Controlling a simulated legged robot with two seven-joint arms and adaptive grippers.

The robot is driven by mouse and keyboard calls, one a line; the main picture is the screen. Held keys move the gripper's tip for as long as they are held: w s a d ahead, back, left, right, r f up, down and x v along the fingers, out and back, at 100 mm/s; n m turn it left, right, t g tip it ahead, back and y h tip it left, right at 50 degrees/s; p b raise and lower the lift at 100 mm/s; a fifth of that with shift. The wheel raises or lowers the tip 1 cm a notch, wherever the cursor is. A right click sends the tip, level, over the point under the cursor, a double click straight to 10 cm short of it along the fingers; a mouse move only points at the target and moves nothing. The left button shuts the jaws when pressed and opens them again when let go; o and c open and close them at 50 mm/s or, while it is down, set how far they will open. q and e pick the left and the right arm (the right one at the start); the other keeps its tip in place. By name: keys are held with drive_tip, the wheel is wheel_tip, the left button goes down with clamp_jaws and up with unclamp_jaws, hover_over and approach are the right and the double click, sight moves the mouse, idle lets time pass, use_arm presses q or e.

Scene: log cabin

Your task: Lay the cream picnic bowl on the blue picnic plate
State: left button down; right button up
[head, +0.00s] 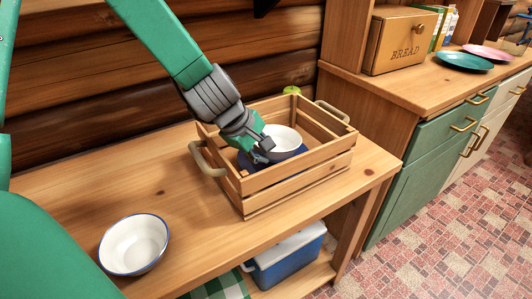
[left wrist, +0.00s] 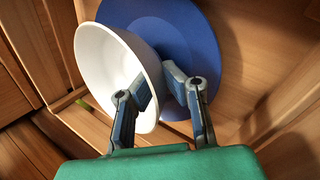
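The cream picnic bowl (head: 283,140) is inside the wooden crate (head: 300,172), upright or nearly so. The blue picnic plate (head: 245,161) lies below it in the crate, mostly hidden by the bowl and my gripper. My left gripper (head: 264,151) reaches down into the crate at the bowl's near left rim. In the left wrist view, its fingers (left wrist: 161,84) stand on either side of the rim of the bowl (left wrist: 98,62) and look closed on it. There the bowl overlaps part of the plate (left wrist: 212,45). Whether they touch is unclear. My right gripper is not in view.
A white bowl with a blue rim (head: 134,244) stands on the table (head: 165,180) at the front left. The crate has slatted walls and rope-like handles. A bread box (head: 401,40), a teal plate (head: 465,60) and a pink plate (head: 487,51) are on the counter. A cooler (head: 287,262) sits below.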

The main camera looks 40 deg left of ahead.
use_arm(q)
drive_tip(key=shift+a+f, duration=0.1)
drive_tip(key=shift+a, duration=0.3)
drive_tip(key=c, duration=1.6)
unclamp_jaws()
drive_tip(key=shift+d, duration=0.15)
drive_tip(key=shift+c, duration=0.2)
drive_tip(key=shift+d, duration=0.4)
drive_tip(key=v, duration=1.2)
drive_tip(key=shift+a, duration=0.15)
drive_tip(key=shift+w, duration=0.1)
